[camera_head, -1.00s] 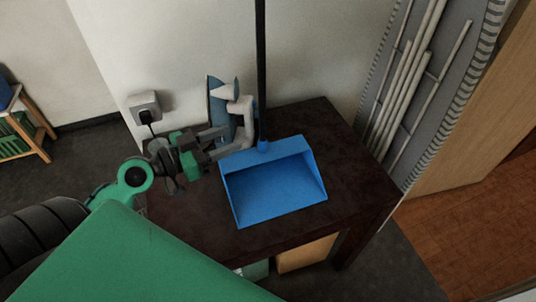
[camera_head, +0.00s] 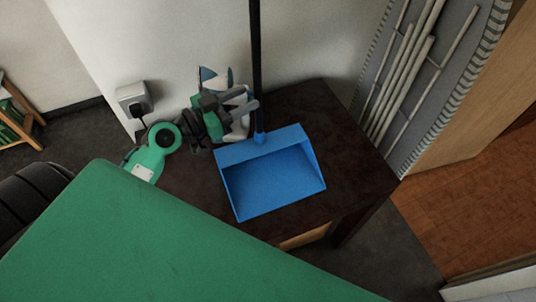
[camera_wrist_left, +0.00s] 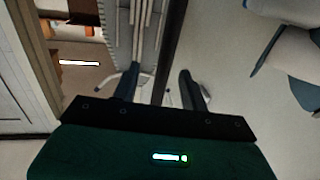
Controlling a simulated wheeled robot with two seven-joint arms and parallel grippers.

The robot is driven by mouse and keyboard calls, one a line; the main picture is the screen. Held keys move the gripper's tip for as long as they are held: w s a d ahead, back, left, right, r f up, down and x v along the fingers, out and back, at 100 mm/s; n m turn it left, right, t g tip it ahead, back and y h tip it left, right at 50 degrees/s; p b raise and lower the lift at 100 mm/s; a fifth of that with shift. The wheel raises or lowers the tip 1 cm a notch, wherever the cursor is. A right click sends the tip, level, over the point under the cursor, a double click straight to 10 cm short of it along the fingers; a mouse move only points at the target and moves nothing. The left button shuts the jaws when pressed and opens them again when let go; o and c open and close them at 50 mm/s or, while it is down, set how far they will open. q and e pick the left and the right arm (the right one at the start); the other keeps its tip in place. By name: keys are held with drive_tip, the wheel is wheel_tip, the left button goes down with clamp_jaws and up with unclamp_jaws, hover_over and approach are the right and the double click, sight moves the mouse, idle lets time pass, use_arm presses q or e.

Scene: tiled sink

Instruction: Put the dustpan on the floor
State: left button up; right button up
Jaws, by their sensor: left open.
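The blue dustpan (camera_head: 270,180) sits on a dark table (camera_head: 345,150), its open side toward me. Its long dark handle (camera_head: 256,60) rises upright from the back of the pan. My left gripper (camera_head: 246,97) is open beside the lower handle, its fingertips close to it. In the left wrist view the dark handle (camera_wrist_left: 173,45) runs between the two spread fingers of the left gripper (camera_wrist_left: 160,74). I cannot tell whether either finger touches it. My right gripper is not in view.
A white and blue object (camera_head: 208,76), partly hidden, stands behind my left gripper. A wall socket with a plug (camera_head: 134,100) is at left. A grey board with pale poles (camera_head: 410,85) leans at right. Dark floor (camera_head: 395,265) shows at the table's right.

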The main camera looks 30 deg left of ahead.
use_arm(q)
drive_tip(key=shift+x, duration=0.9)
drive_tip(key=shift+w+r+p, duration=0.1)
drive_tip(key=shift+w+p, duration=0.1)
drive_tip(key=shift+p, duration=0.25)
drive_tip(key=p+x, duration=0.2)
drive_tip(key=x, duration=0.2)
drive_tip(key=shift+w, duration=0.4)
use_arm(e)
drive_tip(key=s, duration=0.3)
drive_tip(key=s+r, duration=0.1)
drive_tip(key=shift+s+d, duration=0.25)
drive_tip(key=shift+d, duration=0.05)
use_arm(q)
drive_tip(key=shift+c, duration=0.2)
clamp_jaws()
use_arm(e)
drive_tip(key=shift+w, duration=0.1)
